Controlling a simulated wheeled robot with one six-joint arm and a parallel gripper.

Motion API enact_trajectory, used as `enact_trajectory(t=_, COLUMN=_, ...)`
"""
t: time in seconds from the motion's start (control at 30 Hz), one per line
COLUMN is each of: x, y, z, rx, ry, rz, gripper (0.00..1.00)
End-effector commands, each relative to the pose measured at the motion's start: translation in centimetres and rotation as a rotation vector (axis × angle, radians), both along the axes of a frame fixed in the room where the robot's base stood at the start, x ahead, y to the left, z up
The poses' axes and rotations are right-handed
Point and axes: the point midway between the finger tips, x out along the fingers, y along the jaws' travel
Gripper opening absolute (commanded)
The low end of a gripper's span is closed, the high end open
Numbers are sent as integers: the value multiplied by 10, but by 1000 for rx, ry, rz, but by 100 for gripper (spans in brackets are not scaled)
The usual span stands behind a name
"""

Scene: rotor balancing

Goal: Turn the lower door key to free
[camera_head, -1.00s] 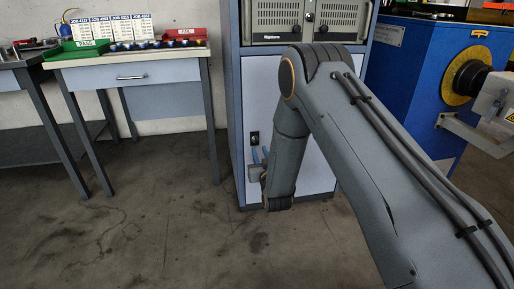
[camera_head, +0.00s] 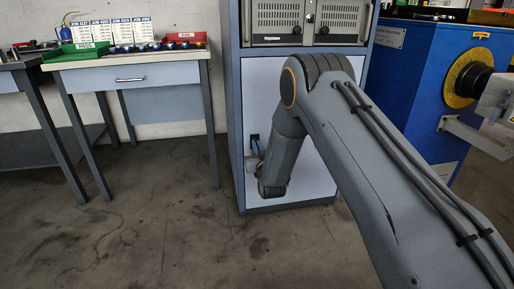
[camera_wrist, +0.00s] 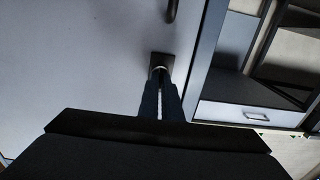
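The lower door (camera_head: 300,120) of the cabinet is light grey and closed. Its dark square lock plate (camera_wrist: 161,59) shows near the door's right edge in the wrist view, with a pale round piece at its lower part. My gripper (camera_wrist: 160,82) points at this plate, its two dark blue fingers close together with a narrow bright gap between them. The fingertips reach the lower edge of the plate. The key is mostly hidden between the tips, so its angle and whether it is gripped cannot be told. In the head view my gripper (camera_head: 254,146) is small, at the door's left edge.
A dark door handle (camera_wrist: 171,10) is just above the lock plate in the wrist view. A workbench (camera_head: 130,75) with trays stands left of the cabinet, and a blue machine (camera_head: 410,75) stands right. The floor between bench and cabinet is clear.

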Motion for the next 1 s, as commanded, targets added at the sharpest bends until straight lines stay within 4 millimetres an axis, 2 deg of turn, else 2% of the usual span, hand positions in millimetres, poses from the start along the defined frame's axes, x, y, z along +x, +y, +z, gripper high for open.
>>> enact_trajectory(t=0.47, x=0, y=0, z=0, rx=70, ry=21, rz=0, gripper=0)
enact_trajectory(t=1.0, x=0, y=-2, z=1, rx=505, ry=146, rz=0, gripper=0)
